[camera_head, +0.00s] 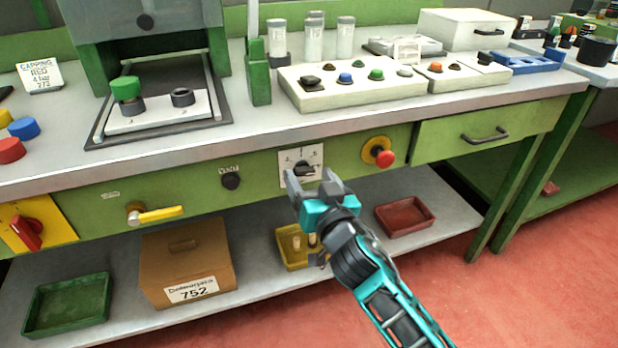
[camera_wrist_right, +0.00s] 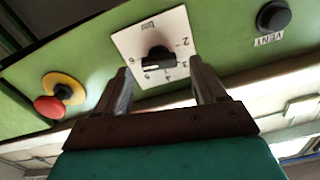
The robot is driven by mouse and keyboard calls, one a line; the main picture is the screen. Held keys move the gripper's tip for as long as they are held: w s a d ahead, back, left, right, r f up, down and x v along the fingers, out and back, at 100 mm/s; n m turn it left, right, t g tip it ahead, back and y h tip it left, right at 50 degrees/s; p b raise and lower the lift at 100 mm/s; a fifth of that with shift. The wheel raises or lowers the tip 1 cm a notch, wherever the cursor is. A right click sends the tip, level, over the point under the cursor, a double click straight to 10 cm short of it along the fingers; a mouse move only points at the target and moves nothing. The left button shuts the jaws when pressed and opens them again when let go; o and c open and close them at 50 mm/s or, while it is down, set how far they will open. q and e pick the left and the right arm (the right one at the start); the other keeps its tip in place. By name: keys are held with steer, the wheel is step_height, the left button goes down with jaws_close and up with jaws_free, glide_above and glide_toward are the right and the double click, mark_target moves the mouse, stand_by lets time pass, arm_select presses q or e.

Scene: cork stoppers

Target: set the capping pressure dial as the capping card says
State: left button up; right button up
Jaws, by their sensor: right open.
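The capping card (camera_head: 40,76) stands at the left of the bench top; it reads "CAPPING RED", with smaller lines that look like "4 bar" and a number. The pressure dial is a black knob (camera_head: 303,169) on a white numbered plate (camera_head: 313,154) on the green front panel. The knob (camera_wrist_right: 158,57) also shows in the right wrist view; its exact setting is hard to read. My right gripper (camera_head: 310,182) is open in front of the dial. Its fingers (camera_wrist_right: 161,75) lie to either side of the knob's lower part, with no clear contact. My left gripper is out of view.
Right of the dial is a red mushroom button (camera_head: 386,158) on a yellow collar. Left are a black VENT knob (camera_head: 231,181) and a yellow lever (camera_head: 160,214). Below, a shelf holds a cardboard box (camera_head: 187,262) and trays. A button console (camera_head: 350,86) sits above.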

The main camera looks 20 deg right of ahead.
steer(key=shift+w, duration=0.6)
steer(key=shift+c, duration=0.3)
steer(key=c, duration=1)
